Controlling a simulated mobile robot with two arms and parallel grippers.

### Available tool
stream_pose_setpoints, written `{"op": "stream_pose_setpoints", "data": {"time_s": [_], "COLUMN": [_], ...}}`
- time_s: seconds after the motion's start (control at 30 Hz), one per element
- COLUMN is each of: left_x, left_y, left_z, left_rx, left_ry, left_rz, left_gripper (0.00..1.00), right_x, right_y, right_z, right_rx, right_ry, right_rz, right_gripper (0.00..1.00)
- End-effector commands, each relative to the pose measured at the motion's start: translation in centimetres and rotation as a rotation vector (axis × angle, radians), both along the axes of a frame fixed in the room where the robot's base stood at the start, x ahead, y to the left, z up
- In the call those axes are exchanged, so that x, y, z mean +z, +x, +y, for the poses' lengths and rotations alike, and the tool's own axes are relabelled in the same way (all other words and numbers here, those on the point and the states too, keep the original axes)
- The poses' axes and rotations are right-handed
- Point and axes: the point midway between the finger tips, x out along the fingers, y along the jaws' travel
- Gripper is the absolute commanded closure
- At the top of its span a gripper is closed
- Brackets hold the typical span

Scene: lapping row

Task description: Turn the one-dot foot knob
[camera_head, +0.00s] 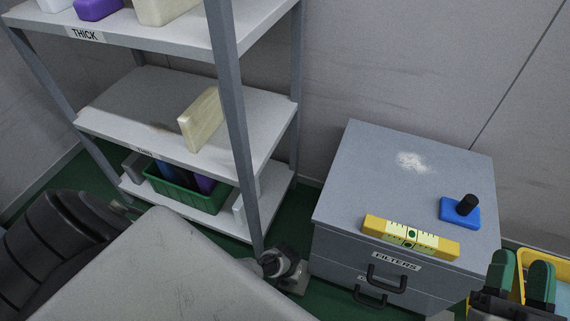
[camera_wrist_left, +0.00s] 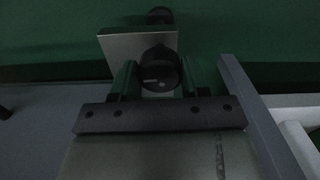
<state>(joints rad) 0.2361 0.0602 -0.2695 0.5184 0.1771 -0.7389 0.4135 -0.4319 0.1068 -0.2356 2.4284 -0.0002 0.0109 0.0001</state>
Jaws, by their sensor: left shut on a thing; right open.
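In the left wrist view a round black knob (camera_wrist_left: 158,68) with a pale mark on its face sits in front of a light square plate (camera_wrist_left: 112,46). My left gripper (camera_wrist_left: 156,78) has its green fingers on both sides of the knob and is shut on it. The knob's dots cannot be made out. My left gripper does not show clearly in the head view. My right gripper (camera_head: 522,266) is open and empty at the lower right, its green fingers apart.
A blue block with a black handle (camera_head: 460,211) and white powder (camera_head: 413,162) are on the cabinet. A shelf rack (camera_head: 236,120) stands left, with a green bin (camera_head: 180,195) on its low shelf. A grey-black fitting (camera_head: 283,264) is by its leg. A yellow bin (camera_head: 540,262) is at right.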

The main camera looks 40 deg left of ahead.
Motion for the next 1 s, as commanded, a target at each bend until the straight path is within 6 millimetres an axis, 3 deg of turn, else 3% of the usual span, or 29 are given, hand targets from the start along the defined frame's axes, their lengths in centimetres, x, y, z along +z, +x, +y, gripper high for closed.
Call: {"op": "stream_pose_setpoints", "data": {"time_s": [0.53,0.57,0.7,1.0], "left_x": [-0.10,-0.10,-0.06,0.04], "left_y": [-0.30,-0.30,-0.20,-0.05], "left_z": [0.03,0.03,0.02,0.00], "left_rx": [0.023,0.023,0.023,0.023], "left_ry": [0.001,0.001,0.001,0.001], "left_rz": [0.007,0.007,0.004,0.001], "left_gripper": [0.78,0.50,0.29,0.29], "right_x": [-0.13,-0.13,-0.11,-0.06], "right_y": [0.08,0.08,0.07,0.07], "right_z": [-0.01,-0.01,-0.01,-0.02], "right_rx": [-0.001,-0.001,-0.001,-0.001], "right_ry": [-0.004,-0.004,-0.003,-0.003], "right_rz": [0.011,0.011,0.011,0.011], "right_gripper": [0.57,0.57,0.57,0.57]}}
